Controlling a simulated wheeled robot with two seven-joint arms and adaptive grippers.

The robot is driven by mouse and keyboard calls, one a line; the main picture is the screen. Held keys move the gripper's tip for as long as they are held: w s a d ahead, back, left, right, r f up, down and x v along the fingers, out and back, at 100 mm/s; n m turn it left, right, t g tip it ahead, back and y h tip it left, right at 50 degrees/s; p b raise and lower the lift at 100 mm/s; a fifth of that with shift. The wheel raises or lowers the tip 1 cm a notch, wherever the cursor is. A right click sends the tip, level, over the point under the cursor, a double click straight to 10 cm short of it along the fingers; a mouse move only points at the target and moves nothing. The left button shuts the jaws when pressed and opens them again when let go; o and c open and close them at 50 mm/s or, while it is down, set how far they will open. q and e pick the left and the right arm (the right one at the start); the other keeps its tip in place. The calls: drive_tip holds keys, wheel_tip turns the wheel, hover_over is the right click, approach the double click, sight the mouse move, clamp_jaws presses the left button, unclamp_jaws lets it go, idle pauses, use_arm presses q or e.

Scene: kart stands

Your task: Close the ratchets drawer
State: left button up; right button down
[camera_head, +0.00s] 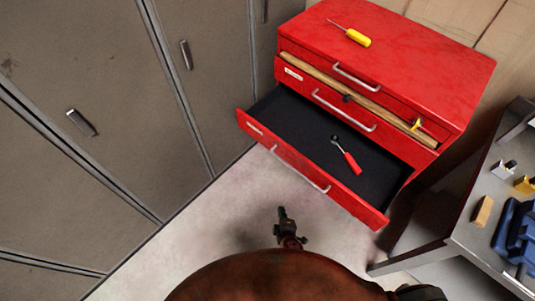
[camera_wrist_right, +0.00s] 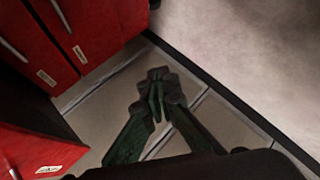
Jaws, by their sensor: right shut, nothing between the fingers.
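The red tool chest (camera_head: 400,60) stands at the back. Its lowest visible drawer (camera_head: 310,180) is pulled far out and shows a black floor with a red-handled ratchet (camera_head: 347,155) lying in it. The drawer front has a silver handle (camera_head: 300,170) and a small white label that I cannot read. My right gripper (camera_head: 283,212) is shut and empty, in front of the drawer and apart from it. In the right wrist view its fingers (camera_wrist_right: 158,82) are together, with a labelled red drawer front (camera_wrist_right: 40,155) at lower left. My left gripper is not in view.
A yellow-handled screwdriver (camera_head: 350,36) lies on the chest top. A long tan strip (camera_head: 345,88) runs along the upper drawers. Grey lockers (camera_head: 90,110) stand left. A metal bench (camera_head: 490,215) with tools stands right. Bare floor (camera_head: 215,235) lies between the lockers and the drawer.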

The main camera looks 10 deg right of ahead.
drive_tip(key=w+a+r+n+t+b, duration=0.2)
drive_tip(key=w+a+r+t+b, duration=0.25)
drive_tip(key=r, duration=0.45)
drive_tip(key=t+h+b, duration=0.1)
drive_tip(key=t+b, duration=0.2)
drive_tip(key=b, duration=0.1)
approach(269, 143)
drive_tip(key=s+a, duration=0.4)
drive_tip(key=s, duration=0.2)
drive_tip(key=w+d, duration=0.1)
drive_tip(key=w, duration=0.2)
drive_tip(key=w+d+b, duration=0.1)
drive_tip(key=w, duration=0.3)
drive_tip(key=w+d+b, duration=0.1)
drive_tip(key=w, duration=0.3)
drive_tip(key=shift+w+d+f, duration=0.15)
drive_tip(key=shift+d, duration=0.15)
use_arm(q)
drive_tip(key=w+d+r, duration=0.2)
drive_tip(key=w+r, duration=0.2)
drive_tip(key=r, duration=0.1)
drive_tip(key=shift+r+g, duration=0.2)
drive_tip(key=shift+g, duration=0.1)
use_arm(e)
drive_tip(key=shift+w+d, duration=0.3)
drive_tip(key=shift+d, duration=0.1)
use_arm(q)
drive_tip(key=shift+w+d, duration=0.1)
